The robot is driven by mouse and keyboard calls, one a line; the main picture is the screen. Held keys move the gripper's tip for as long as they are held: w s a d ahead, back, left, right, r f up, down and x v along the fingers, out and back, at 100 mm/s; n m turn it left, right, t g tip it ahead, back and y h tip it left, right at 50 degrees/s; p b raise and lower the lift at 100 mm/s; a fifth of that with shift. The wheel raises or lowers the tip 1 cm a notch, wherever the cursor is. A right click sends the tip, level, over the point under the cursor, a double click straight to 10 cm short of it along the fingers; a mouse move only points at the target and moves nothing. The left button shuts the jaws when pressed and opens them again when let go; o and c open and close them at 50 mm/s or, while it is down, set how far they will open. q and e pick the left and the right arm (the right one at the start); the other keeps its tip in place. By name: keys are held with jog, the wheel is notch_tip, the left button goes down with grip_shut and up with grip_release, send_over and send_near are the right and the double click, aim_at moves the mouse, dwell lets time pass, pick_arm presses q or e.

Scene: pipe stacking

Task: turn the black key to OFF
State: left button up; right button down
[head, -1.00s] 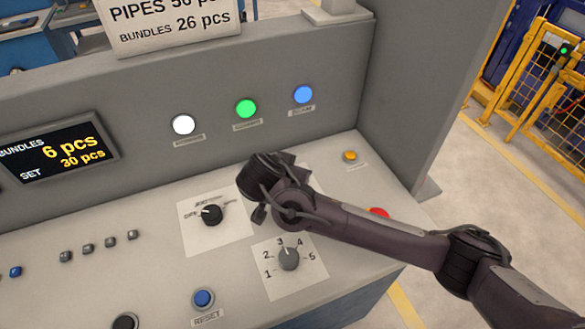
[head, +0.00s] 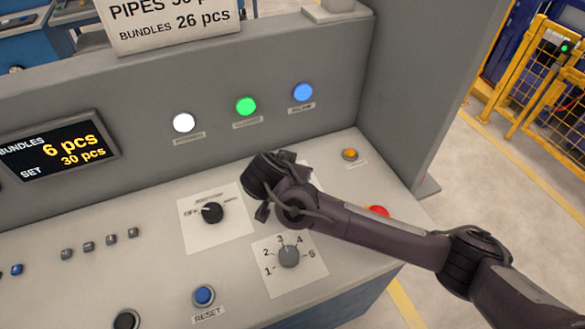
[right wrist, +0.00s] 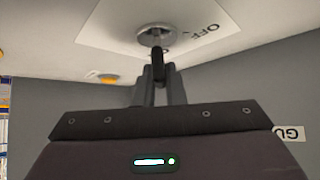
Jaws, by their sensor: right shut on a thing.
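The black key (right wrist: 158,62) stands in a round silver lock (right wrist: 157,34) on a white label plate (right wrist: 110,22) in the right wrist view. The word OFF shows on the plate to the right of the lock; other lettering is partly hidden behind the key. My right gripper (right wrist: 159,82) is shut on the key's outer end, its fingers on both sides. In the head view my right wrist (head: 275,185) covers the key and most of its plate. The exact angle of the key is hard to tell. My left gripper is not in view.
A black selector knob (head: 212,212) and a grey numbered knob (head: 289,256) sit close to my right wrist. A red button (head: 378,211) lies beside my forearm, an orange button (head: 350,154) beyond it. A blue reset button (head: 203,296) is nearer the front.

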jog(key=n+y+p, duration=0.2)
jog(key=n, duration=0.1)
jog(key=shift+s+r+t+y, duration=0.1)
jog(key=shift+r+t+y, duration=0.05)
jog(key=shift+t+y, duration=0.15)
jog(key=n+g+y+p, duration=0.1)
jog(key=n+y+p, duration=0.2)
jog(key=n+p, duration=0.1)
jog(key=n+g+y+p, duration=0.1)
jog(key=n+y+p, duration=0.2)
jog(key=p, duration=0.3)
jog(key=shift+r+n, duration=0.2)
jog(key=shift+n, duration=0.5)
jog(key=n+g+y+p, duration=0.1)
jog(key=n, duration=0.1)
jog(key=shift+f+n, duration=0.15)
jog(key=shift+n, duration=0.25)
jog(key=shift+a+f+n+g+y, duration=0.15)
jog(key=shift+n+g+y, duration=0.65)
jog(key=shift+n+g, duration=0.55)
jog(key=shift+n, duration=0.45)
jog(key=c, duration=1.5)
grip_release()
